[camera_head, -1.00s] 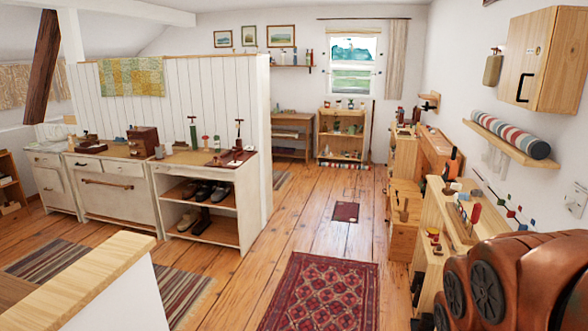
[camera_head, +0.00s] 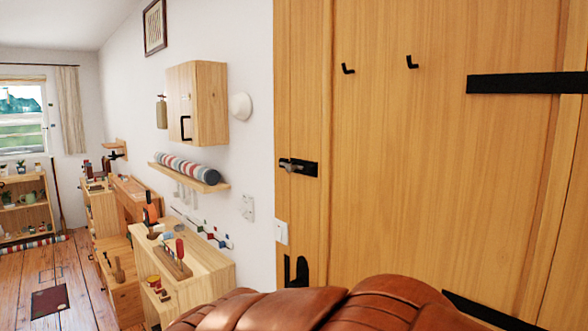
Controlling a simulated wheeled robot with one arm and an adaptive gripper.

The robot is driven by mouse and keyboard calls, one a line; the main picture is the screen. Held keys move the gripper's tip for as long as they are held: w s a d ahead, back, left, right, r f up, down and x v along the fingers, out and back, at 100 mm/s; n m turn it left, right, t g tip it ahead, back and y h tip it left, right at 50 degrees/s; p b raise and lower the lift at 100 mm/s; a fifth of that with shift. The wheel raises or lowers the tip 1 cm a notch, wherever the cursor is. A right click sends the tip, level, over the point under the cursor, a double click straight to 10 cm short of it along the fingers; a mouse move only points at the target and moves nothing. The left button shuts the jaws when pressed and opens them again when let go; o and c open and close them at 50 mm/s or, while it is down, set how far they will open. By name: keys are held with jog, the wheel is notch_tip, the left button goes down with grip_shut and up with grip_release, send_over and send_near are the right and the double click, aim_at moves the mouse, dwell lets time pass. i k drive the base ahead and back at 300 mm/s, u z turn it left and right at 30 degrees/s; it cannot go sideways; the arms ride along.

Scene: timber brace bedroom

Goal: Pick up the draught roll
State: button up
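A striped roll (camera_head: 188,167) in red, white and grey lies lengthwise on a wooden wall shelf (camera_head: 200,183) below a wooden wall cabinet. Its near end is dark grey. A second striped roll (camera_head: 34,243), small in the picture, lies on the floor at the foot of the shelf unit by the window. I cannot tell from looks alone which is the draught roll. Brown rounded parts of my arm fill the bottom centre. My gripper is not in view.
A wooden door (camera_head: 420,160) with black hardware fills the right side. Below the wall shelf stands a low wooden cabinet (camera_head: 208,270) with small items on top. The wall cabinet (camera_head: 208,105) hangs above. Open floor (camera_head: 85,290) shows at lower left.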

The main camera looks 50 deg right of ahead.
aim_at(204, 174)
jog(key=z, duration=1.2)
jog(key=i, duration=0.4)
jog(key=u, duration=1.35)
jog(key=i, duration=1.45)
jog(key=u, duration=0.45)
jog(key=i, duration=1.85)
jog(key=z, duration=1.4)
jog(key=i, duration=0.85)
jog(key=z, duration=0.7)
